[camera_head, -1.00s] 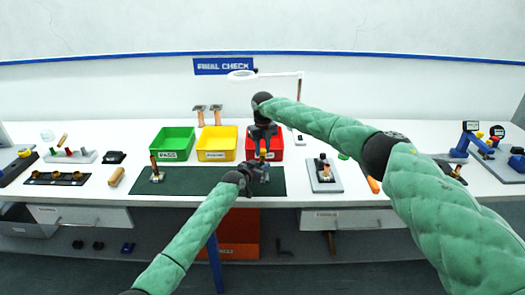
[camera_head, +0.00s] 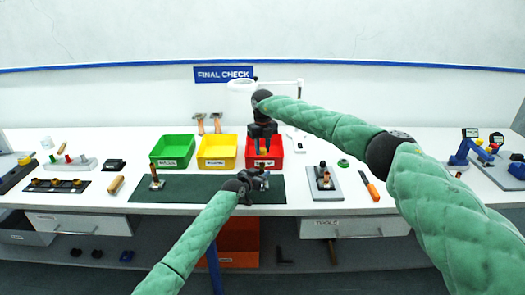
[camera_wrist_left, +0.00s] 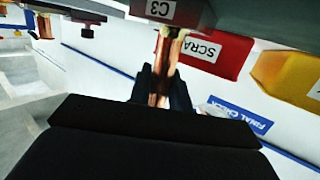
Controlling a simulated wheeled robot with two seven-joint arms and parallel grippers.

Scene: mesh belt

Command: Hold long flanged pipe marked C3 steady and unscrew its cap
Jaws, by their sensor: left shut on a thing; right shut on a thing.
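The long copper flanged pipe (camera_wrist_left: 172,52) carries a white C3 label (camera_wrist_left: 162,11) in the left wrist view. My left gripper (camera_head: 262,181) is shut on it over the front of the dark green mat (camera_head: 200,188), and its fingers show around the pipe in the wrist view (camera_wrist_left: 161,92). In the head view the pipe is mostly hidden by that gripper. My right gripper (camera_head: 263,148) points down above the left one, in front of the red bin. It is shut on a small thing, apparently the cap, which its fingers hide.
Green (camera_head: 172,163), yellow (camera_head: 217,163) and red bins (camera_head: 276,160) stand behind the mat. Another copper pipe (camera_head: 156,178) stands upright at the mat's left. A grey plate with a fitting (camera_head: 325,178) and an orange-handled tool (camera_head: 370,188) lie to the right.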

